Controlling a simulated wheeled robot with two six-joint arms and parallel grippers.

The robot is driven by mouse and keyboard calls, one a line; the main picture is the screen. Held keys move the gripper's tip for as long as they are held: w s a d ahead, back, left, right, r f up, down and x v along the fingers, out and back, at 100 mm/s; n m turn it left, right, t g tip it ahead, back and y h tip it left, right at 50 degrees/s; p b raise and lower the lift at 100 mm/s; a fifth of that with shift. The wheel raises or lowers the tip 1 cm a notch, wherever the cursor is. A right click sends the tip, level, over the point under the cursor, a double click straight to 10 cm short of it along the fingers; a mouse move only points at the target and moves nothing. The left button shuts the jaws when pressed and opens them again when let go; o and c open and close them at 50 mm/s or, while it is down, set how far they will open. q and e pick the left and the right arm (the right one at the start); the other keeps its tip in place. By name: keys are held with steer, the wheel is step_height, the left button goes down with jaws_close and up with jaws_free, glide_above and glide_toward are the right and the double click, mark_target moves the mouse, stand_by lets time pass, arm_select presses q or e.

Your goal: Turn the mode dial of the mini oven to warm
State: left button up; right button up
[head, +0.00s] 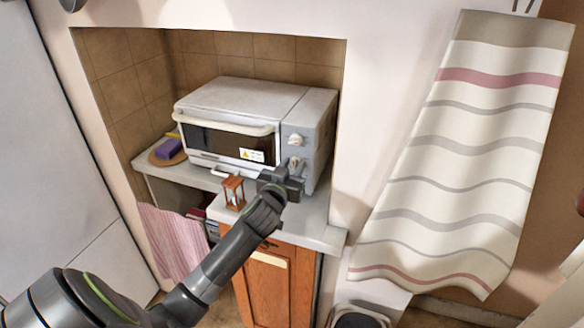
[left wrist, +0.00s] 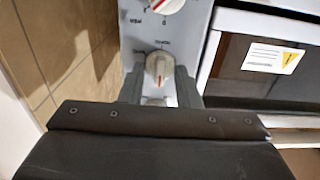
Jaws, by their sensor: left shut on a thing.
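The white mini oven (head: 225,100) stands in a tiled niche, its grey control panel on the right of its door. An upper dial (head: 295,139) is clear of my gripper. My left gripper (head: 294,168) is at a lower dial on the panel. In the left wrist view, my left gripper (left wrist: 159,78) has one finger on each side of a whitish dial (left wrist: 158,68) with a red pointer mark, and is shut on it. Small printed labels stand around this dial, too blurred to read surely. Another dial (left wrist: 165,4) is cut off at the top edge. My right gripper is not in view.
A wooden hourglass (head: 233,192) stands on the counter (head: 315,232) close to my left wrist. A purple sponge (head: 168,148) lies on a round board at left. A striped towel (head: 465,150) hangs at right, and a pink cloth (head: 172,240) hangs below the counter.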

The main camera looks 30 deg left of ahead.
arm_select(q)
steer(key=m+p, duration=0.2)
steer(key=m, duration=0.3)
steer(key=shift+m+p, duration=0.3)
steer(key=m+p, duration=0.2)
steer(key=m, duration=0.3)
steer(key=shift+d+m, duration=0.1)
steer(key=shift+m, duration=0.3)
steer(key=shift+f+m, duration=0.1)
steer(key=shift+m, duration=0.2)
steer(key=o, duration=0.9)
steer(key=shift+o, duration=0.2)
steer(key=b+v, duration=0.2)
steer(key=v, duration=1.5)
steer(key=shift+s+b, duration=0.2)
steer(key=shift+b, duration=0.15)
